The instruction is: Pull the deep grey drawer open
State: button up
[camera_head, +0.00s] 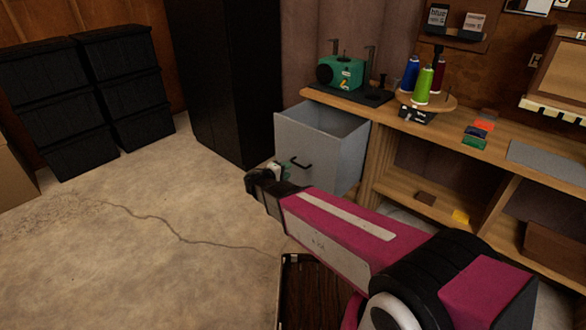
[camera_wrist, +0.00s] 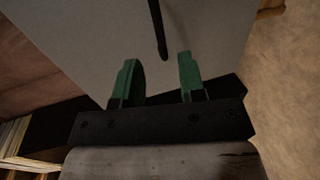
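The deep grey drawer (camera_head: 310,150) stands pulled well out from the left end of the wooden workbench, and its open top shows. Its black handle (camera_head: 301,163) is on the front face. In the wrist view the handle (camera_wrist: 158,30) shows as a dark bar just beyond the fingertips, in line with the gap between them. My gripper (camera_head: 280,170) is in front of the drawer, close to the handle. In the wrist view its green fingers (camera_wrist: 161,75) are apart with nothing between them. I cannot tell whether either finger touches the drawer front.
The workbench (camera_head: 400,118) runs to the right, carrying a green sewing machine (camera_head: 345,72) and thread spools (camera_head: 423,84). A tall black cabinet (camera_head: 225,80) stands left of the drawer. Black bins (camera_head: 60,105) are stacked at far left.

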jog(key=shift+v, duration=1.25)
jog(key=shift+d, duration=0.1)
jog(key=s+d+m+g+y, duration=0.5)
jog(key=s+d+g, duration=0.1)
jog(key=d, duration=0.7)
jog(key=s+d+f+m+g+y, duration=0.1)
jog(key=s+d+m+g+y, duration=0.4)
jog(key=d, duration=0.8)
jog(key=shift+s+f+g, duration=0.25)
jog(key=shift+s+g, duration=0.25)
jog(key=shift+s, duration=0.95)
jog(key=shift+d, duration=0.1)
